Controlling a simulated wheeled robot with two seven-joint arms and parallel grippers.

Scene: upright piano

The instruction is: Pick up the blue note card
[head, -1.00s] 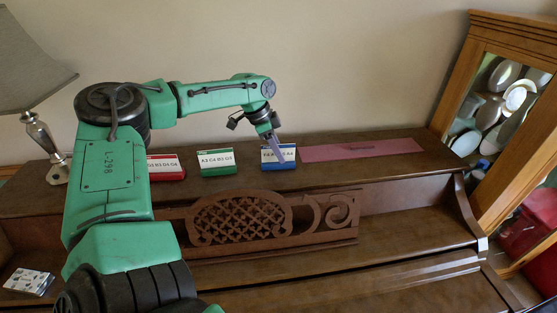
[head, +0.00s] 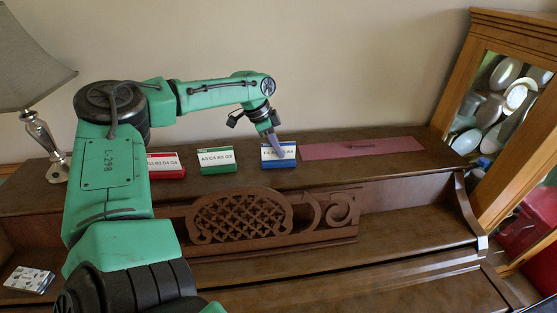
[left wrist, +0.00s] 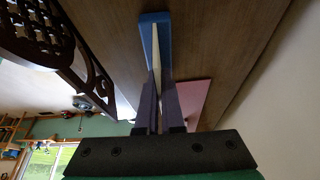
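The blue note card (head: 271,164) stands on top of the piano, with a white face bearing printed notes above a blue base. My left gripper (head: 276,150) reaches down to it from above, its purple fingers over the right part of its face. In the left wrist view, the fingers (left wrist: 159,92) are close together with the thin white edge of the blue note card (left wrist: 162,42) between them, so they look shut on it. The card still seems to rest on the piano top. My right gripper is out of view.
A green note card (head: 217,168) and a red note card (head: 166,172) stand to the left. A flat pink-red strip (head: 362,149) lies to the right. A lamp (head: 42,135) stands at the far left, and a wooden cabinet (head: 490,140) is at the right.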

